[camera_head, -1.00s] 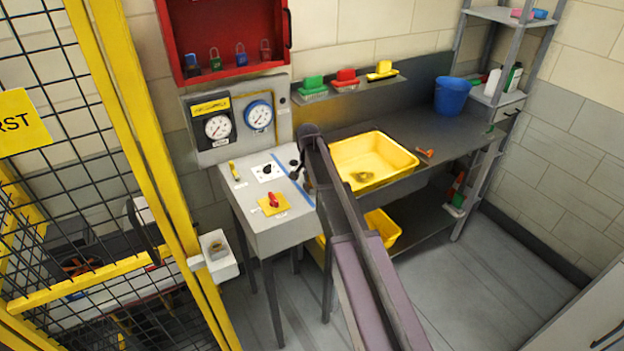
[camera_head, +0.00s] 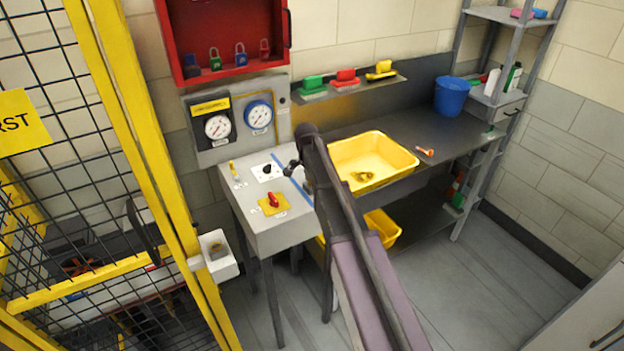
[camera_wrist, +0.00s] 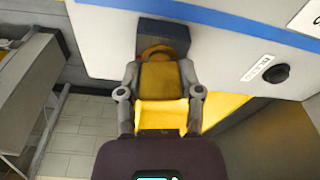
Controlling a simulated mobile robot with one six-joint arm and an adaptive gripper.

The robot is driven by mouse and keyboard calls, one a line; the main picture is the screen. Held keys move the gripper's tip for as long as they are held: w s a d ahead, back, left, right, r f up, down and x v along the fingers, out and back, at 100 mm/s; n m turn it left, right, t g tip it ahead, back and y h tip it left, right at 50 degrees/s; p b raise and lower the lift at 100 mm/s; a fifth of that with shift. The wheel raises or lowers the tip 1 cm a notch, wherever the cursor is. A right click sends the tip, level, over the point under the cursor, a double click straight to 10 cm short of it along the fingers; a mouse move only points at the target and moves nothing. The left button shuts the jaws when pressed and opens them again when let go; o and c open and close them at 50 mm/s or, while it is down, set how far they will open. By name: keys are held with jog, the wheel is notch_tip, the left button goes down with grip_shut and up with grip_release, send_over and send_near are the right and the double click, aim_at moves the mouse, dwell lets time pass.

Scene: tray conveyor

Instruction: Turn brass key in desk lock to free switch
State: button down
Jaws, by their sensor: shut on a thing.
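My gripper (camera_wrist: 160,100) is shut on a brass-coloured piece (camera_wrist: 160,76) that looks like the key's bow; one finger is on each side of it. Just beyond it is a dark block (camera_wrist: 165,34) at the pale desk's edge, which may be the lock. I cannot tell how far the key sits in it. A red switch handle (camera_head: 273,200) stands on a yellow plate on the desk top.
A black knob (camera_head: 267,169) on a white plate is left of my gripper. A yellow tub (camera_head: 405,158) stands on the dark bench to the right, with an orange item (camera_head: 425,152) beside it. Gauges (camera_head: 258,115) hang behind. A yellow mesh fence (camera_head: 150,150) is at left.

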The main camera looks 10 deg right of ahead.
jog(key=shift+m, duration=1.4)
jog(key=shift+c, duration=0.9)
grip_release()
jog(key=shift+n, duration=0.4)
